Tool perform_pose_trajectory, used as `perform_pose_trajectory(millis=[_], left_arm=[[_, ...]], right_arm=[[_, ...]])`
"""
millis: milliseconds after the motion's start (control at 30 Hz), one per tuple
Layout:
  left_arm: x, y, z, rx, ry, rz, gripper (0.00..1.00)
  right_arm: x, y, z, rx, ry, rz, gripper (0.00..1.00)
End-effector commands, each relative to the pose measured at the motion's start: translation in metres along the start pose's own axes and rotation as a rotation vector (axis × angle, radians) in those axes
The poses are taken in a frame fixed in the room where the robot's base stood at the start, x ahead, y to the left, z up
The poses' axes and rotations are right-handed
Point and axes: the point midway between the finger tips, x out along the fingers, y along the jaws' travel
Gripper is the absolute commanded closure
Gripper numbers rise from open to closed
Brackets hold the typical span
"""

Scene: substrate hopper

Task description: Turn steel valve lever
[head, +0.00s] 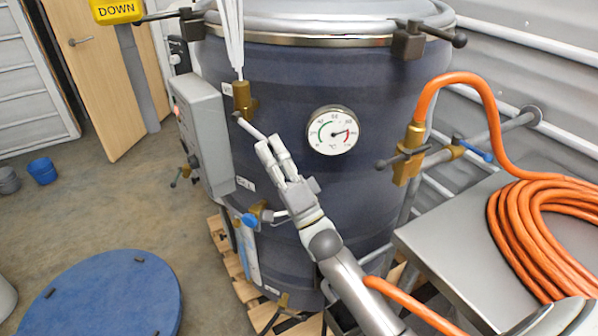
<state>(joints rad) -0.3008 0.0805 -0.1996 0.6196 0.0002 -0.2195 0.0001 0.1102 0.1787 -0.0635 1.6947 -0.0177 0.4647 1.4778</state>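The steel valve lever (250,128) is a short grey bar on a brass valve (243,97) at the front of the dark blue hopper drum (285,85). It slants down to the right from the valve. My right gripper (270,144) reaches up from the lower right, and its two pale fingertips are at the lever's lower end. The fingers are close together with a narrow gap. I cannot tell whether they grip the lever or only stand around or beside its tip, which they partly hide. My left gripper is not in view.
A round dial gauge (333,130) sits just right of my gripper. A grey control box (202,133) is to the left. A blue-handled valve (250,219) is below. A steel table (450,235) with a coiled orange hose (505,220) stands right. A blue round lid (105,300) lies lower left.

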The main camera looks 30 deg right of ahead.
Motion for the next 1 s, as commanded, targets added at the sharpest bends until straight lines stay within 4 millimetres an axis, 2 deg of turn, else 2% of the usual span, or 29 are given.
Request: perform_pose_trajectory(millis=[33, 200, 500, 700, 1000], left_arm=[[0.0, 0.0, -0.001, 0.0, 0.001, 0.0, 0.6], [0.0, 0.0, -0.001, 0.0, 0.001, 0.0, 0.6], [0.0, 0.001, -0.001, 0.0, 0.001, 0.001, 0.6], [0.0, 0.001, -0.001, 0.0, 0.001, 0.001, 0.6], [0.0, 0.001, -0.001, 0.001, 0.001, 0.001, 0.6]], right_arm=[[-0.01, -0.005, -0.001, -0.001, -0.004, 0.002, 0.66], [-0.036, -0.024, -0.007, 0.0, -0.005, 0.004, 0.66], [-0.072, -0.052, -0.018, 0.0, -0.004, 0.003, 0.66], [-0.084, -0.062, -0.022, -0.001, -0.001, 0.0, 0.66], [-0.086, -0.064, -0.023, -0.001, -0.001, 0.0, 0.66]])
